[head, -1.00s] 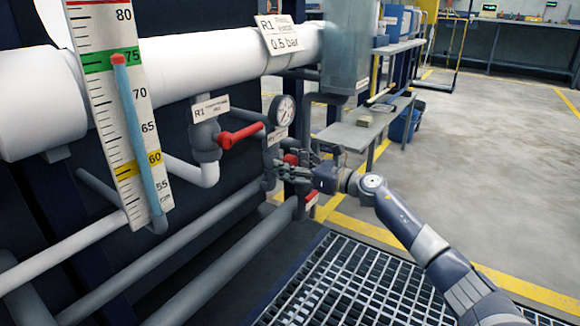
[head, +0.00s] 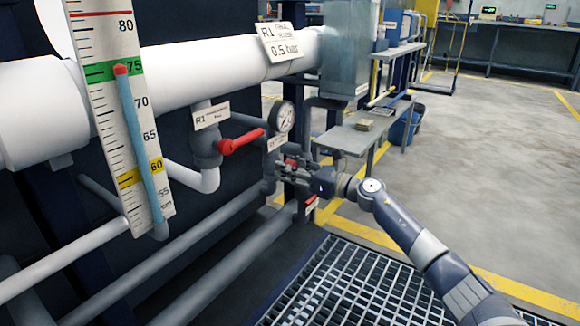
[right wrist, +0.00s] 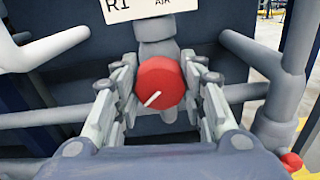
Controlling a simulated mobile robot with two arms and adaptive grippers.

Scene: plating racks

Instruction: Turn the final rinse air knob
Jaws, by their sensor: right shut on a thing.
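The red air knob (right wrist: 160,84) has a white pointer line slanting from upper right to lower left. It sits on a grey valve body under a white tag (right wrist: 145,8) reading R1 and AIR. My right gripper (right wrist: 160,92) is shut on the knob, with one finger at each side of it. In the head view the right gripper (head: 293,172) covers most of the knob, below the round gauge (head: 283,117). My left gripper is not in view.
A red lever handle (head: 242,141) sticks out left of the gauge. A scale board (head: 128,118) stands at the left, near a thick white pipe (head: 205,62). Grey pipes run below. Metal grating (head: 345,285) covers the floor in front, and a bench (head: 355,134) stands behind.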

